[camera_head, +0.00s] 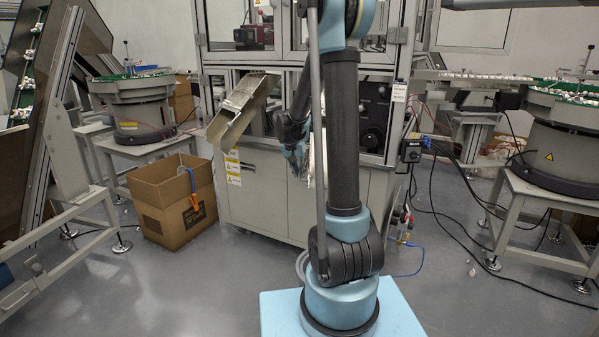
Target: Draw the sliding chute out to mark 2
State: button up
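The sliding chute (236,110) is a metal trough that sticks out of the cabinet front, sloping down to the left. Its upper end is at the cabinet opening. Several small labels (232,167) are on the cabinet front below it; I cannot read any mark numbers. My gripper (299,170) hangs in front of the cabinet, to the right of the chute and lower than it, apart from it. It is small and partly beside my own arm, so I cannot tell whether its fingers are open or shut.
An open cardboard box (165,222) stands on the floor left of the cabinet (270,205), below the chute's lower end. Bowl feeders stand at left (140,115) and right (555,150). An inclined conveyor (55,100) is far left. Cables (465,235) lie on the right floor.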

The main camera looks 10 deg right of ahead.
jog(key=shift+r, duration=0.1)
jog(key=v, duration=1.1)
jog(key=shift+r, duration=0.3)
jog(key=shift+s+a, duration=0.15)
